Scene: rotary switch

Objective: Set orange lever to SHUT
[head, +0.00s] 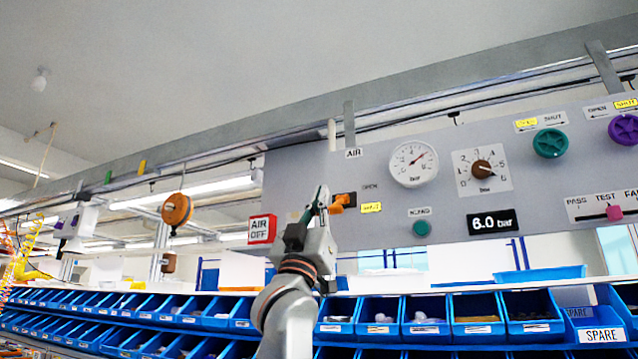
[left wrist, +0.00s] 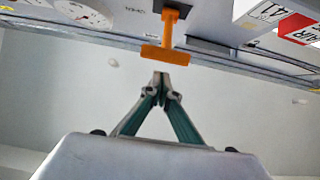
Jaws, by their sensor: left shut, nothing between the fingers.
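The orange lever (head: 340,203) sits on a dark mount on the grey panel (head: 300,165), under the AIR label. Beside it are a plain OPEN label (head: 370,187) and, below that, a yellow SHUT label (head: 371,207). In the left wrist view the orange lever (left wrist: 166,50) shows a stem and a crossbar. My left gripper (head: 323,194) is shut and empty, just left of the lever in the head view. In the left wrist view its fingertips (left wrist: 161,78) are just below the crossbar, with a small gap visible. My right gripper is not in view.
An AIR OFF sign (head: 262,229) hangs at left. Blue bins (head: 430,318) line the shelf below.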

